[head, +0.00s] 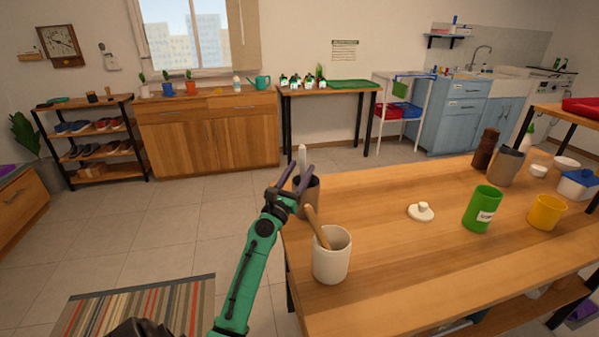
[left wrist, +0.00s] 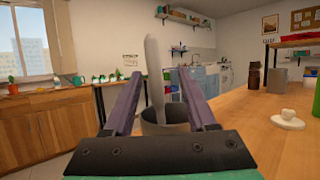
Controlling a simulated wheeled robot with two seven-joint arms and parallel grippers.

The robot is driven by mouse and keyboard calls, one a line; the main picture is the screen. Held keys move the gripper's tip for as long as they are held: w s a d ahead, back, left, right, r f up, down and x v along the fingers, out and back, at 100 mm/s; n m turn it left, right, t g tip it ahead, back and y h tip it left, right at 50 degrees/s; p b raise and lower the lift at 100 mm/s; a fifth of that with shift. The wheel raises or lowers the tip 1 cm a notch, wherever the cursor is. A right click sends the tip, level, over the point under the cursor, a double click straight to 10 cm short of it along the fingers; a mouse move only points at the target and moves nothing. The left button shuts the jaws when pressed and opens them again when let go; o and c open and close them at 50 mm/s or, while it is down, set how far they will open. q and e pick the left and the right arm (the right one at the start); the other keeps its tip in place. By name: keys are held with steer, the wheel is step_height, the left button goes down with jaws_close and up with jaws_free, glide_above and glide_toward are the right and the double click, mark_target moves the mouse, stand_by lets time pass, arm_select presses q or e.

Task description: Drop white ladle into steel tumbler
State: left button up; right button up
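The white ladle (head: 302,157) stands handle-up in a dark cup (head: 310,198) at the table's left edge. The ladle's lower end is hidden. My left gripper (head: 300,170) is open, its purple fingers at the near side of the cup. In the left wrist view, the ladle (left wrist: 154,75) shows between the spread fingers with gaps on both sides, and the dark cup (left wrist: 166,122) lies beyond the gripper's base. A grey tumbler (head: 506,166) stands far to the right on the table, beside a brown pepper mill. My right gripper is not in view.
A white crock (head: 331,258) with a wooden utensil stands close to my left arm on the wooden table (head: 385,195). A white lid (head: 421,211), a green canister (head: 482,209) and a yellow cup (head: 546,212) stand to the right. The table's middle is mostly clear.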

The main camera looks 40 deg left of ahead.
arm_select(q)
steer(key=b+v, duration=0.6)
steer(key=v, duration=0.8)
steer(key=shift+s, duration=0.25)
steer(key=shift+d+f, duration=0.1)
steer(key=shift+d, duration=0.05)
